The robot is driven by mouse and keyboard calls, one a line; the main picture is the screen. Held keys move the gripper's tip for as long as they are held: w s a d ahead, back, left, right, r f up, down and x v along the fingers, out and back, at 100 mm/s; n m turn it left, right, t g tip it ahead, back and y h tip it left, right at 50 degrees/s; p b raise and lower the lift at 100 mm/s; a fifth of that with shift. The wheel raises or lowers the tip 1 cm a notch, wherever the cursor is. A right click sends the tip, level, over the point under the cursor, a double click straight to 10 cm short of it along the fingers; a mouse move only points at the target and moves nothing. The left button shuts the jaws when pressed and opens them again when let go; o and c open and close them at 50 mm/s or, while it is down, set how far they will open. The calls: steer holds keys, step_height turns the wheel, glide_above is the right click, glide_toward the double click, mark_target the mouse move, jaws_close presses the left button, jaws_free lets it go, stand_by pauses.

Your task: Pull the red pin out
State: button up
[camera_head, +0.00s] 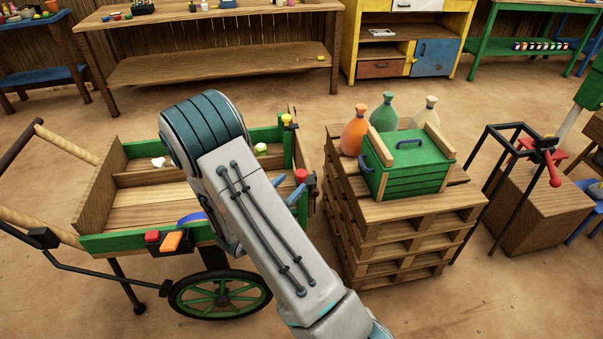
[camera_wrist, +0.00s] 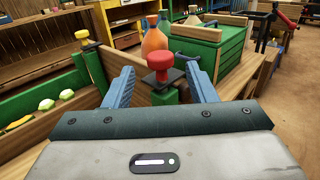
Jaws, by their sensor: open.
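In the head view the red pin (camera_head: 301,175) shows at the cart's right front corner, beside my arm. My gripper (camera_wrist: 164,77) is open, with one blue finger to the left and one to the right of the pin. Its fingers appear nearer to the camera than the pin, and I cannot tell whether either touches it. In the head view, blue fingertips (camera_head: 291,190) show just left of the pin.
The wooden cart with green rails (camera_head: 107,242) holds small pale and green items. A yellow knob (camera_head: 287,119) stands at its far right corner. Close on the right, stacked pallets (camera_head: 408,232) carry a green crate (camera_head: 408,165) and several bottles (camera_head: 355,132).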

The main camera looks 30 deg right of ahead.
mark_target(298, 177)
steer(key=x, duration=0.6)
